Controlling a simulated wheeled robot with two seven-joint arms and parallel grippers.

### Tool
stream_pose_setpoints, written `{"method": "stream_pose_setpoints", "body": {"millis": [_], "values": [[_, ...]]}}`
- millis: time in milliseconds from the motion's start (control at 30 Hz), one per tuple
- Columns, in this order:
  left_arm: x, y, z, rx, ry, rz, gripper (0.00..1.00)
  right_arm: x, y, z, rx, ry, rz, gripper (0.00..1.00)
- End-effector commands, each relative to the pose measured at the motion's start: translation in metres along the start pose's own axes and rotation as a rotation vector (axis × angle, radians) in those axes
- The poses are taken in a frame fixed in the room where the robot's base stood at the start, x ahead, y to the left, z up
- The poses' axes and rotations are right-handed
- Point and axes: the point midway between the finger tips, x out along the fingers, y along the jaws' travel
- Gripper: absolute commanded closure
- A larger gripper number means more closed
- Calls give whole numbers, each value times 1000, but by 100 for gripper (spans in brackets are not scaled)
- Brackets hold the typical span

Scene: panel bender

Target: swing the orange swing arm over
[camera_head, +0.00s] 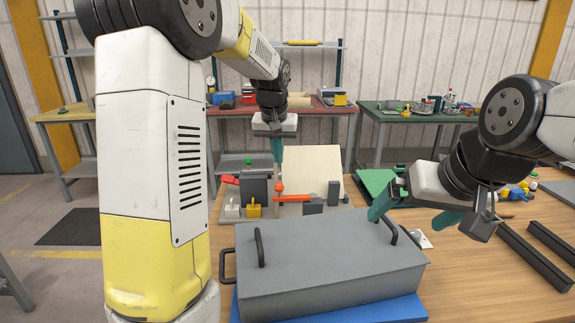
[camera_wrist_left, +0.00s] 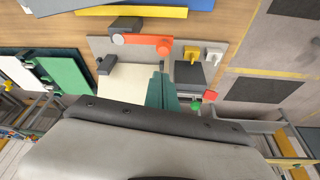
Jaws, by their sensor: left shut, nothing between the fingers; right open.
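The orange swing arm (camera_head: 294,198) is a thin bar on the small fixture plate at the back of the bench. It lies pointing right from an upright orange post, its free end near a dark block. In the left wrist view the swing arm (camera_wrist_left: 140,40) runs left from a round orange end. My left gripper (camera_head: 277,160) is shut and empty, pointing down just above the orange post; its teal fingers (camera_wrist_left: 160,88) also show in the left wrist view. Contact cannot be told.
A grey lidded box (camera_head: 325,255) with black handles stands on a blue plate in front. A cream panel (camera_head: 314,165), grey block (camera_head: 255,190) and yellow clamp (camera_head: 253,207) are around the swing arm. Dark rails (camera_head: 535,255) lie at right.

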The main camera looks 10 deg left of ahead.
Motion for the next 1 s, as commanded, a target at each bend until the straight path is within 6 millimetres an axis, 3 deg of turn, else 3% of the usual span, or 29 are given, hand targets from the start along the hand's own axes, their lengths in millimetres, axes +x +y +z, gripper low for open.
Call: {"method": "stream_pose_setpoints", "body": {"millis": [300,500,1000], "values": [[58,0,1,0,-4,-2,100,0,0,0,0,0,0,0],[83,0,1,-1,-3,-1,100,0,0,0,0,0,0,0],[90,0,1,-1,-1,0,100,0,0,0,0,0,0,0]]}}
